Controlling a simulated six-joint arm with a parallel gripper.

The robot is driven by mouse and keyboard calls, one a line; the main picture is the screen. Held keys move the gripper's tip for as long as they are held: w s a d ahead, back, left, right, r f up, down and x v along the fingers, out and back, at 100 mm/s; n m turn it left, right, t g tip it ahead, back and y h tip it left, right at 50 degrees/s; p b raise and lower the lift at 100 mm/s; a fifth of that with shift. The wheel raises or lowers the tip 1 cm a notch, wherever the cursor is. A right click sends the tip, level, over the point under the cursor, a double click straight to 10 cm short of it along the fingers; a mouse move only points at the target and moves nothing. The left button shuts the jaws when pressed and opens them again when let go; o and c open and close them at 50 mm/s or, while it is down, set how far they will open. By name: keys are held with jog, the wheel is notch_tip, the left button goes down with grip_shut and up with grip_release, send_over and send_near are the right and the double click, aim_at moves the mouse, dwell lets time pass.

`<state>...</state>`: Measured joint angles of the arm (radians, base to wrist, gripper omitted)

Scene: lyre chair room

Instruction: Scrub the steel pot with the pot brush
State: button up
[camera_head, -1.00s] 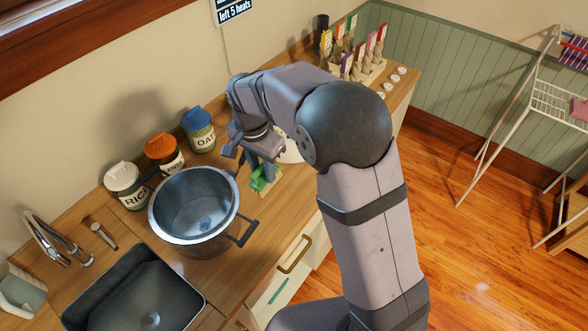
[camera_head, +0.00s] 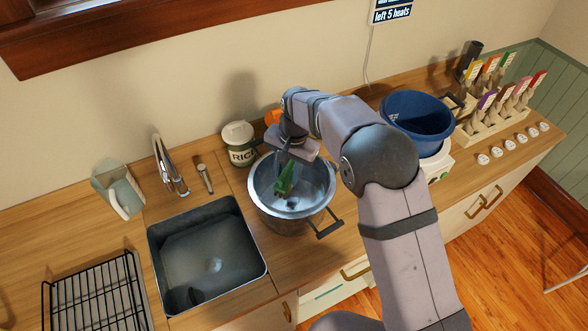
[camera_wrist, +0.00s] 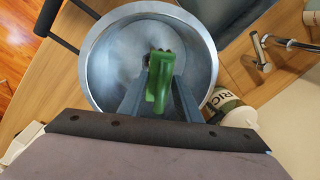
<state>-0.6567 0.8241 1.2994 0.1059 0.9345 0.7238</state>
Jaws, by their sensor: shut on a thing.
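The steel pot (camera_head: 262,200) stands on the wooden counter to the right of the sink, with its open top up and a dark handle at its front right. It also shows in the wrist view (camera_wrist: 110,50). My gripper (camera_head: 286,172) is over the pot's mouth, pointing down. It is shut on the green pot brush (camera_head: 284,187), which shows between the fingers in the wrist view (camera_wrist: 158,80). The brush is over or inside the pot opening. Its lower end is hidden, so I cannot tell whether it touches the pot.
The sink (camera_head: 207,255) lies left of the pot, with a tap (camera_head: 168,165) behind it. A rice jar (camera_head: 240,147) stands just behind the pot. A blue bowl (camera_head: 417,120) sits to the right on a white appliance. A wire rack (camera_head: 95,295) is at front left.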

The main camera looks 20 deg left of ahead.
aim_at(288, 179)
jog(key=shift+f+b, duration=1.85)
jog(key=shift+f, duration=0.65)
